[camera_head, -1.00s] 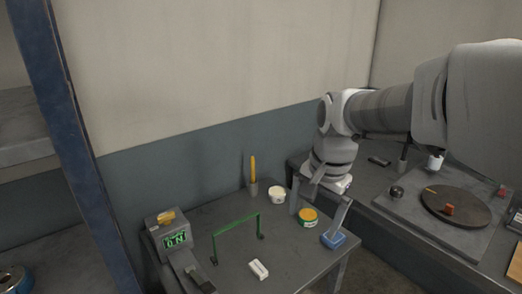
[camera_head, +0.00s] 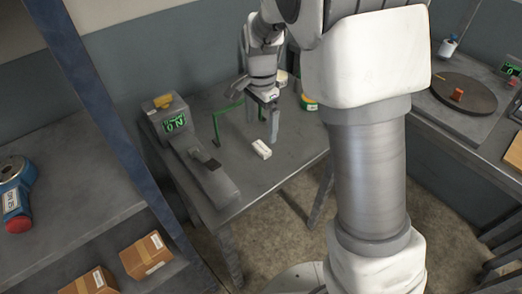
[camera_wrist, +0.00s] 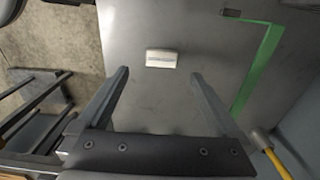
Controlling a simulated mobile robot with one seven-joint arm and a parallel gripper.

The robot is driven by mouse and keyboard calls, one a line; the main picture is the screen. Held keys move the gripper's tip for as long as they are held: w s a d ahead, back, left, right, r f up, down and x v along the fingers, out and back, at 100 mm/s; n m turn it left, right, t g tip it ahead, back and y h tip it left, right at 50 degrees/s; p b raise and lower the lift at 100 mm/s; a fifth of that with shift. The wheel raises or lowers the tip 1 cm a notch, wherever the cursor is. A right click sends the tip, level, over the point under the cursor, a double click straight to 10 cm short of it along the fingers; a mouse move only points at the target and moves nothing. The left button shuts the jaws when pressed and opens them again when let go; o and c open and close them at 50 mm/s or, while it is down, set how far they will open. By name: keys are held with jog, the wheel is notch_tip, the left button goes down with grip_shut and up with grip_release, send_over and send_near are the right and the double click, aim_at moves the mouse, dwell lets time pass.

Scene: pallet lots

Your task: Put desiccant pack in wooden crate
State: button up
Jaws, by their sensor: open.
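A small white pack (camera_head: 261,149), which looks like the desiccant pack, lies flat on the grey table (camera_head: 270,178). In the wrist view the pack (camera_wrist: 161,58) lies just beyond and between my fingertips, untouched. My gripper (camera_head: 262,122) is open and empty, pointing down over the table close to the pack; both fingers also show in the wrist view (camera_wrist: 160,75). A wooden-coloured edge (camera_head: 515,150) shows at the far right; I cannot tell whether it is the wooden crate.
A yellow-and-green tin (camera_head: 309,103) is right of my gripper. My arm hides the table's right part. Cardboard boxes (camera_head: 146,256) sit on the lower left shelf.

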aim_at(261, 147)
jog(key=f, duration=0.2)
jog(key=f+b, duration=0.1)
jog(key=f, duration=0.2)
jog(key=f+b, duration=0.1)
jog(key=f, duration=0.2)
jog(key=shift+w+d+f, duration=0.1)
jog(key=shift+w+f, duration=0.1)
jog(key=shift+w, duration=0.1)
jog(key=shift+r, duration=0.1)
jog(key=c, duration=1.4)
